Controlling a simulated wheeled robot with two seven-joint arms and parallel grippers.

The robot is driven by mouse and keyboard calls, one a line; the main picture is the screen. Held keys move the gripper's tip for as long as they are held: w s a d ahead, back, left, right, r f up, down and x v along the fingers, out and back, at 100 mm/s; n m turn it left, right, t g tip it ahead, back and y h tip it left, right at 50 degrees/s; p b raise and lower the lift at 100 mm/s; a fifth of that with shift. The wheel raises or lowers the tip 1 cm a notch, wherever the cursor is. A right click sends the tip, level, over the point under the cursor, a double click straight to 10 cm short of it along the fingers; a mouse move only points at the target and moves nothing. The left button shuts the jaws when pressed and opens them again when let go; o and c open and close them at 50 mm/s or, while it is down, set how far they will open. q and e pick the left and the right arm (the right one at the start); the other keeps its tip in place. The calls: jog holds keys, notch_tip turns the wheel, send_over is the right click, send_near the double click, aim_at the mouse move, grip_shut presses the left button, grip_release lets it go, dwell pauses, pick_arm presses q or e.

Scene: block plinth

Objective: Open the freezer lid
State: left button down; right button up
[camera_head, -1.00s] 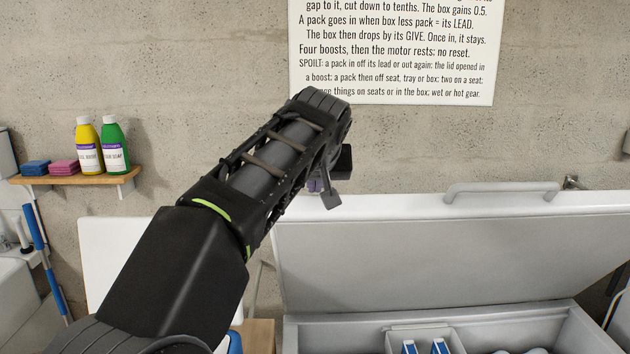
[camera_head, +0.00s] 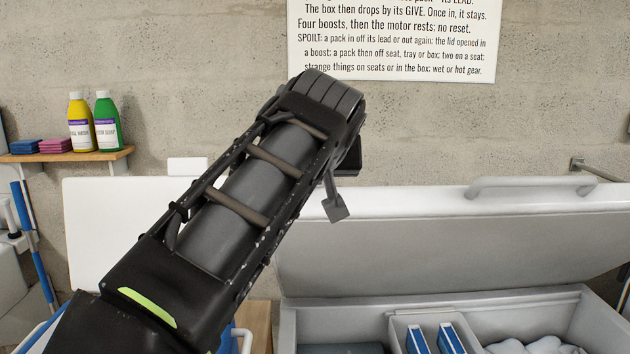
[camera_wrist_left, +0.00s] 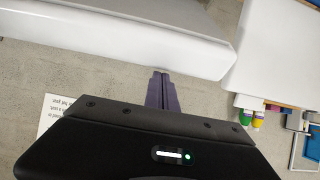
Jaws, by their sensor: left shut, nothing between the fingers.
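The freezer lid (camera_head: 430,250) is a white slab with a light grey underside. It stands raised and tilted back above the open freezer box (camera_head: 590,325). A pale bar handle (camera_head: 530,185) is on its top edge. My left arm reaches in front of the wall, left of the handle, and its forearm hides most of the gripper. A small dark grey part (camera_head: 336,205) shows below the wrist, in front of the lid's left part. In the left wrist view the purple-grey fingers (camera_wrist_left: 161,80) are together and empty, close to the lid's white edge (camera_wrist_left: 120,40); contact cannot be told. My right gripper is not in view.
Inside the freezer are a tray (camera_head: 400,328) with blue-and-white packs (camera_head: 450,338) and white lumpy things (camera_head: 535,346). A sign (camera_head: 400,40) hangs on the wall. A shelf (camera_head: 70,156) with bottles and sponges is at left. A white panel (camera_head: 110,230) stands left of the freezer.

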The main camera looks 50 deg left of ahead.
pick_arm(q)
jog(key=shift+r, duration=0.1)
jog(key=v, duration=0.7)
jog(key=shift+s+d, duration=0.2)
jog(key=shift+r, duration=0.15)
dwell(0.4)
